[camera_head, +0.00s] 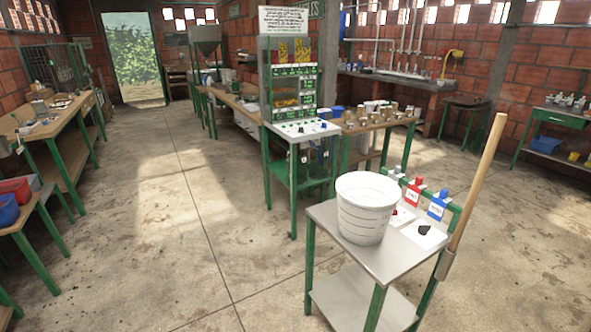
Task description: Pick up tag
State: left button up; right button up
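A red tag (413,191) and a blue tag (437,205), both with white labels, are at the back right edge of a small grey-topped table (385,262) with green legs. The lettering on the labels is too small to read surely. A white ribbed bucket (366,208) stands on the same table, left of the tags. Small dark and red items lie on white cards (425,236) in front of the tags. Neither of my grippers is in view.
A long-handled tool (476,196) leans at the table's right side. A green-framed stand (291,130) with a white top is behind. Workbenches (60,128) line the left wall. The concrete floor (180,215) is clear in the left middle.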

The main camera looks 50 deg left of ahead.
aim_at(395, 175)
jog(key=u, duration=0.9)
jog(key=z, duration=1.85)
jog(key=u, duration=1.9)
jog(key=i+l+u, duration=0.4)
jog(key=i+l, duration=0.15)
jog(key=i+l+u, duration=0.45)
jog(key=l, duration=0.2)
jog(key=i+l+u, duration=0.2)
jog(key=l, duration=0.2)
jog(key=i+l+u, duration=0.2)
jog(key=l, duration=0.25)
jog(key=i+l+u, duration=0.2)
jog(key=l, duration=0.25)
jog(key=l+u, duration=0.3)
jog(key=l, duration=0.4)
jog(key=l+u, duration=0.3)
jog(key=l, duration=0.45)
jog(key=k+l+u, duration=0.15)
jog(key=l+u, duration=0.2)
jog(key=l, duration=0.35)
